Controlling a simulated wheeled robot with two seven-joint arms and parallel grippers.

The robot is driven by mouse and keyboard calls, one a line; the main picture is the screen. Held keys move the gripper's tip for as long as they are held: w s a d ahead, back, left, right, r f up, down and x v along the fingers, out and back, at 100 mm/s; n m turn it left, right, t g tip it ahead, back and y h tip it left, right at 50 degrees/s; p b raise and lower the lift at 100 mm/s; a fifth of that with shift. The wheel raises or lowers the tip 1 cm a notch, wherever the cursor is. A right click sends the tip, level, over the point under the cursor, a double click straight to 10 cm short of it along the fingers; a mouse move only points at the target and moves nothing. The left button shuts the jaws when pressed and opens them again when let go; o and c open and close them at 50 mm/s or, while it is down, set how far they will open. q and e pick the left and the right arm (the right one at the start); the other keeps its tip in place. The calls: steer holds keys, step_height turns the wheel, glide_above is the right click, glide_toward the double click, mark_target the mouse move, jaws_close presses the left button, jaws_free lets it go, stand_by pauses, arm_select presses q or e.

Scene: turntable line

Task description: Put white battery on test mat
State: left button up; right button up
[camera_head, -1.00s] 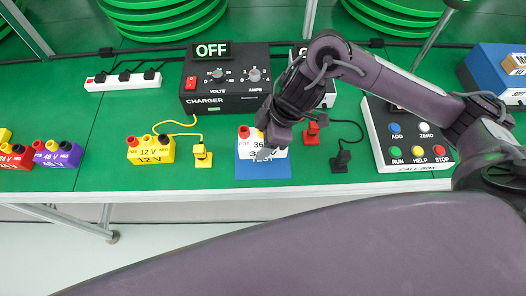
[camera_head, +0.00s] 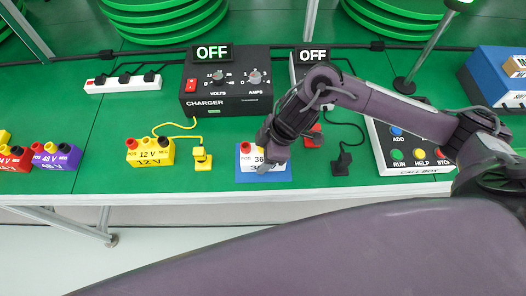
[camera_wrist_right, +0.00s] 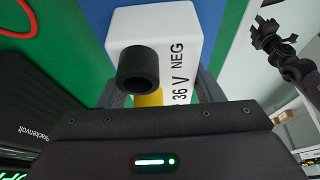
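The white battery (camera_head: 256,166), marked 36 V with a red post, sits upright on the blue test mat (camera_head: 286,178). In the right wrist view the battery (camera_wrist_right: 150,30) shows its white case, NEG lettering and a black post, with the blue mat (camera_wrist_right: 208,22) under it. My right gripper (camera_head: 267,153) comes down over the battery from the right. Its two dark fingers lie along both sides of the case and look shut on it. The gripper hides part of the battery's top. My left gripper (camera_wrist_right: 274,40) is outside the head view; in the wrist view it looks open and empty.
A yellow 12 V battery (camera_head: 148,158) and a yellow plug (camera_head: 201,158) stand left of the mat. Purple (camera_head: 60,159) and red batteries are farther left. The charger (camera_head: 226,88), reading OFF, stands behind. A black plug (camera_head: 341,160) and the call box (camera_head: 400,169) are at right.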

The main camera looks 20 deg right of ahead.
steer(key=o, duration=0.4)
steer(key=shift+r, duration=0.1)
steer(key=p+v, duration=0.1)
steer(key=v, duration=1.1)
steer(key=shift+r, duration=0.1)
steer(key=shift+s, duration=0.15)
